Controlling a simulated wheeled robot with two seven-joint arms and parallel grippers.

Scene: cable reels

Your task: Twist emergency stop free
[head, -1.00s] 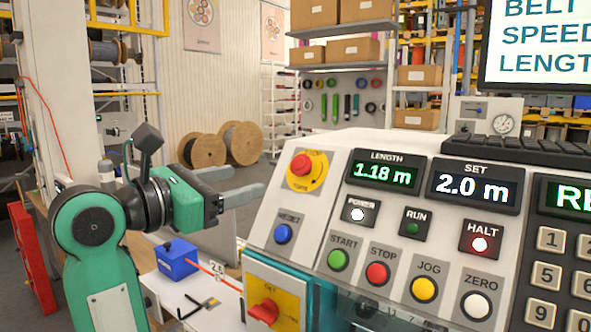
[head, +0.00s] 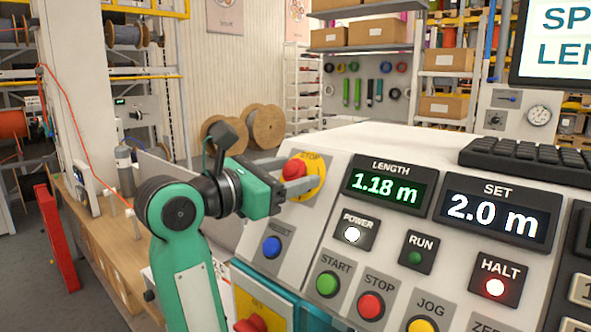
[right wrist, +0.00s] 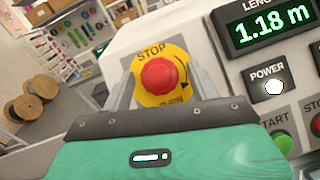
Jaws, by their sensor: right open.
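The emergency stop is a red mushroom button (head: 294,171) on a round yellow plate (head: 314,170) marked STOP, at the upper left of the sloped white control panel. In the right wrist view the red button (right wrist: 160,75) and its yellow plate (right wrist: 150,98) sit between my fingers. My right gripper (head: 300,178) is open, with one grey finger on each side of the button. I cannot tell whether the fingers touch it. The HALT lamp (head: 495,287) glows red. My left gripper is not in view.
Below the stop are a blue RESET button (head: 271,247), a green START button (head: 328,284) and a red STOP button (head: 371,305). The length display (head: 388,186) is to the right. A keyboard (head: 527,160) lies on top of the console. A red rotary switch (head: 250,323) is lower down.

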